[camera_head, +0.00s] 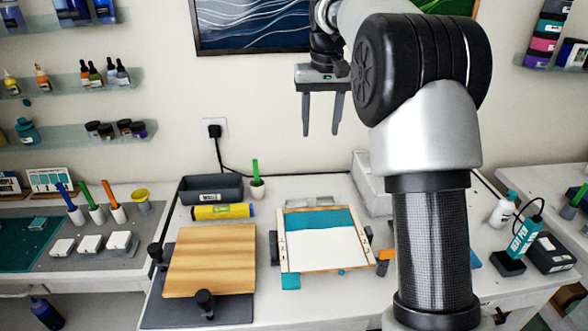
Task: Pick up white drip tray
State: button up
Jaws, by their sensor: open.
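My gripper (321,134) hangs fingers-down in front of the wall, high above the back of the white table. Its two fingers are apart with nothing between them. A white box-like thing (369,186) stands at the table's back, right of and below my gripper. It may be the white drip tray, but my arm hides its right part. A flat white and teal panel (322,243) with wooden side strips lies at the table's middle, below my gripper and apart from it. I cannot tell whether a tray is part of it.
A dark grey bin (211,189), a yellow roll (223,211) and a green-handled tool in a cup (257,178) stand at back left. A wooden board (211,262) lies on a dark base with black knobs. Bottles and a teal box (524,236) stand at right.

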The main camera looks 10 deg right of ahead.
jog(key=g, duration=0.1)
send_near(312, 199)
notch_tip(312, 199, down, 4)
jog(key=shift+f+b, duration=0.1)
jog(key=shift+b, duration=0.9)
jog(key=shift+f, duration=2.9)
jog(key=c, duration=1.1)
